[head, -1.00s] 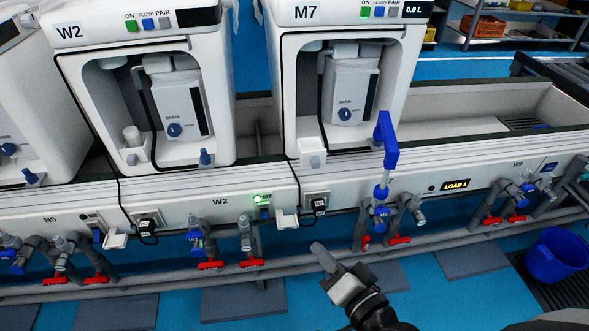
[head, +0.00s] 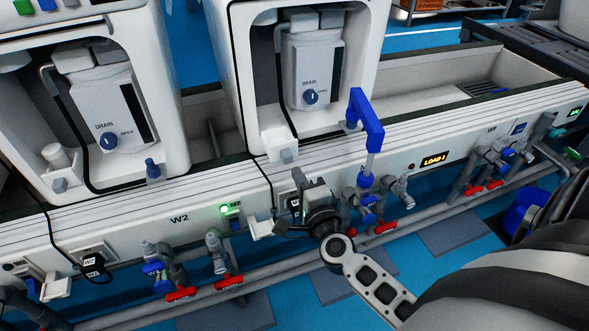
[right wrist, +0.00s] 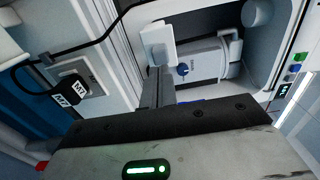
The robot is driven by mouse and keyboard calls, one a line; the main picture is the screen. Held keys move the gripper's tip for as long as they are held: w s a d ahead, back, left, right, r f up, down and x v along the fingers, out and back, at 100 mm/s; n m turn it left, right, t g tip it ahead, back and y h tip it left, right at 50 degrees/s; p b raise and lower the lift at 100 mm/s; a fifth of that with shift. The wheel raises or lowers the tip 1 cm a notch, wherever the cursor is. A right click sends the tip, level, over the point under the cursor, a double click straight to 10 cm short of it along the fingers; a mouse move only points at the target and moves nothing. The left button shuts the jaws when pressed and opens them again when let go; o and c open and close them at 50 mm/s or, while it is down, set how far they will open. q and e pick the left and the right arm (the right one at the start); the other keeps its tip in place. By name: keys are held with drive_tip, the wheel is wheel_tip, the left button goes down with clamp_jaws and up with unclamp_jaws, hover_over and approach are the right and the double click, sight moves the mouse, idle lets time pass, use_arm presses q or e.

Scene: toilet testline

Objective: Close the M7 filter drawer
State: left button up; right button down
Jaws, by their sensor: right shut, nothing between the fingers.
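The M7 machine (head: 345,15) stands at upper middle in the head view. Its filter drawer (head: 278,143), a small white box with a grey knob, sticks out at the lower left of the machine's front opening. In the right wrist view the white drawer (right wrist: 157,42) lies just beyond my fingertips. My right gripper (head: 312,190) is below and slightly right of the drawer, in front of the bench's front panel. Its fingers (right wrist: 159,84) are shut and empty; I cannot tell whether they touch the drawer. My left gripper is not in view.
A blue elbow pipe (head: 366,125) rises right of the drawer. Valves with red handles (head: 384,227) and grey pipes run along the bench front. A socket with an M7 plug (right wrist: 72,90) is close to my right gripper. The W2 machine (head: 100,30) stands left.

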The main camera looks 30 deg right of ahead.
sight(290, 161)
drive_tip(key=shift+x, duration=1.5)
